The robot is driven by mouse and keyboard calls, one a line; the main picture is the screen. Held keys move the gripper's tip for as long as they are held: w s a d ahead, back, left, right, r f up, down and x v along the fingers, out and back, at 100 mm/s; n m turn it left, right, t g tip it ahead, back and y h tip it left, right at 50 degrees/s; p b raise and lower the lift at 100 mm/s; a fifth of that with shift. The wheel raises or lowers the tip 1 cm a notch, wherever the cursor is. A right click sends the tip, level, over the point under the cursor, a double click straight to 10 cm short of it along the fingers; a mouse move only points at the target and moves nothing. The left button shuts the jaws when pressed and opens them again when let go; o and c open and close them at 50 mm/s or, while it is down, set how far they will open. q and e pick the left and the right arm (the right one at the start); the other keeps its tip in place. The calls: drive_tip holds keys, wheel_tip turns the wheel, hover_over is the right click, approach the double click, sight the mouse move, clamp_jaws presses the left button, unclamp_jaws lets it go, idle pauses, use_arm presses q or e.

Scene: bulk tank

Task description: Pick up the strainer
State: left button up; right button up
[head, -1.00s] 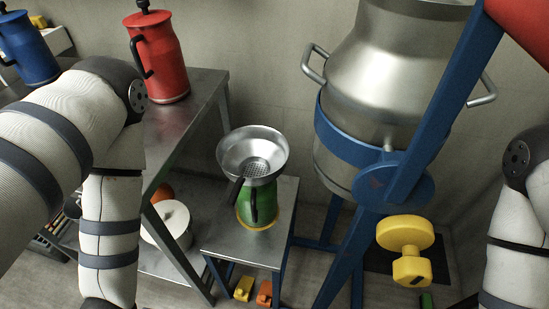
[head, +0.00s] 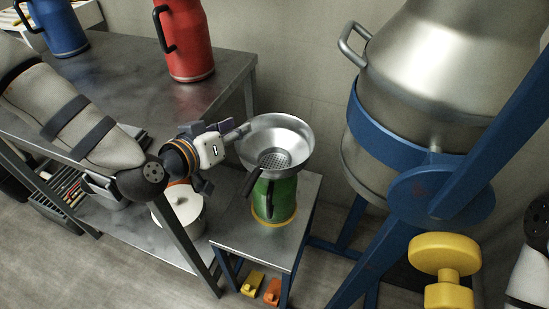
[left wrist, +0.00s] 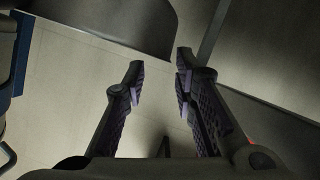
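The strainer (head: 276,143) is a wide silver metal bowl with a perforated centre and a dark handle. It rests on top of the green jug (head: 277,197) on a small metal stand (head: 302,209). My left gripper (head: 238,133) is just left of the strainer, close to its rim; whether it touches cannot be told. In the left wrist view my left gripper (left wrist: 159,75) has its two fingers apart with nothing held between them. My right gripper is outside the views; only part of the right arm shows at the right edge.
A metal table (head: 110,85) with a red jug (head: 186,45) and a blue jug (head: 58,27) stands at left. A white pot (head: 181,218) sits on its lower shelf. A large steel vessel (head: 440,75) on a blue frame stands right of the strainer.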

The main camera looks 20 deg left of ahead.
use_arm(q)
drive_tip(key=x, duration=0.4)
drive_tip(key=shift+s+d+f, duration=0.15)
drive_tip(key=shift+s+f, duration=0.05)
drive_tip(key=shift+f, duration=0.1)
drive_tip(key=shift+r, duration=0.1)
clamp_jaws()
